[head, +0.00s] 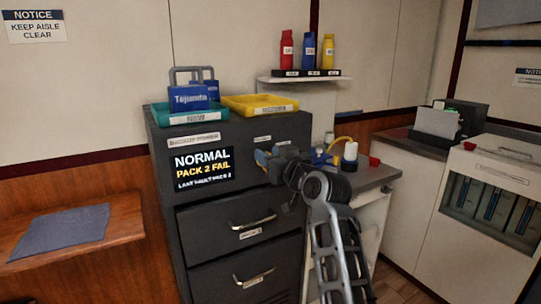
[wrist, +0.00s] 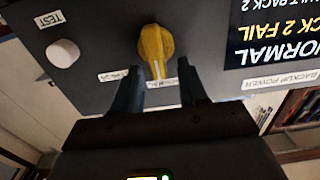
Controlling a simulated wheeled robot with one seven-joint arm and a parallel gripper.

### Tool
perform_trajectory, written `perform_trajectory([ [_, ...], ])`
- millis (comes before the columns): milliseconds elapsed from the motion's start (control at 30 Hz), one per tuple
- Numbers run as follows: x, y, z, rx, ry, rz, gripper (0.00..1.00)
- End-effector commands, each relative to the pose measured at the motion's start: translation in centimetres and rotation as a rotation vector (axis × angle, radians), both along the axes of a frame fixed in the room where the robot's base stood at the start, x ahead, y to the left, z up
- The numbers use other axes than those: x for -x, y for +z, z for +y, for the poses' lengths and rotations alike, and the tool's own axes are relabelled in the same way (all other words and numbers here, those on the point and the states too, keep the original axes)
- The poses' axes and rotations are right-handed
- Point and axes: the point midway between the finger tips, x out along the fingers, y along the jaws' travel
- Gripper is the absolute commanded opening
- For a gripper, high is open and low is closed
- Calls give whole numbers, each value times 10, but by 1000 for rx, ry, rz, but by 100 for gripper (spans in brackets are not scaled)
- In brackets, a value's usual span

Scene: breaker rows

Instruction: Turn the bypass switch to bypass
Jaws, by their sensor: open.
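The bypass switch is a yellow knob (wrist: 155,45) on the dark front of the backup power cabinet (head: 190,250). The wrist view is upside down. The knob's white pointer line faces the two small labels at its foot; the right label seems to read normal. My gripper (wrist: 158,72) is open, its two fingers apart on either side of the knob's pointer end, with no clear contact. In the head view my gripper (head: 272,160) is at the cabinet's upper front and hides the knob. The display (head: 202,168) reads NORMAL, PACK 2 FAIL.
A white test button (wrist: 62,54) sits left of the knob in the wrist view. On the cabinet top are a teal tray (head: 185,116) with a blue box and a yellow tray (head: 260,105). A counter (head: 372,180) with small items stands at right.

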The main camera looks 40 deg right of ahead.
Motion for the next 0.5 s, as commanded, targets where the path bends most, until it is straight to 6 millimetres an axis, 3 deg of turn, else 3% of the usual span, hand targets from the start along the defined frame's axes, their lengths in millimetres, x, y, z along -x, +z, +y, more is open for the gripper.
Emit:
perform_trajectory([
  [167, 0, 0, 0, 0, 0, 0, 43],
  [500, 0, 0, 0, 0, 0, 1, 10],
])
